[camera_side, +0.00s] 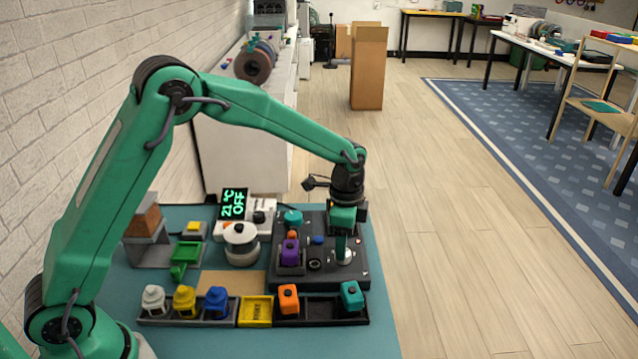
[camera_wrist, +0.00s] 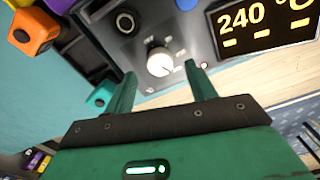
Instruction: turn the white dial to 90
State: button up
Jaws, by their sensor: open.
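The white dial (camera_wrist: 159,61) is a round knob on the dark grey panel (camera_wrist: 200,45). In the side view the white dial (camera_side: 345,257) shows low on the panel's right part, partly hidden by my gripper. My gripper (camera_wrist: 161,72) is open and empty, pointing down, with one green finger on either side of the dial in the wrist view. I cannot tell whether the fingers touch it. The panel's display (camera_wrist: 258,22) reads 240 °C with dashes below. The dial's exact pointer angle is too small to read.
A small red light (camera_wrist: 204,65) sits beside the dial. A purple block (camera_side: 290,252) and a black round socket (camera_side: 315,265) are to the left. A rack (camera_side: 320,312) with orange and teal blocks stands in front. Another display (camera_side: 232,203) reads 21 °C OFF.

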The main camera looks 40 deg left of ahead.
jog(key=shift+f, duration=1.5)
jog(key=c, duration=1)
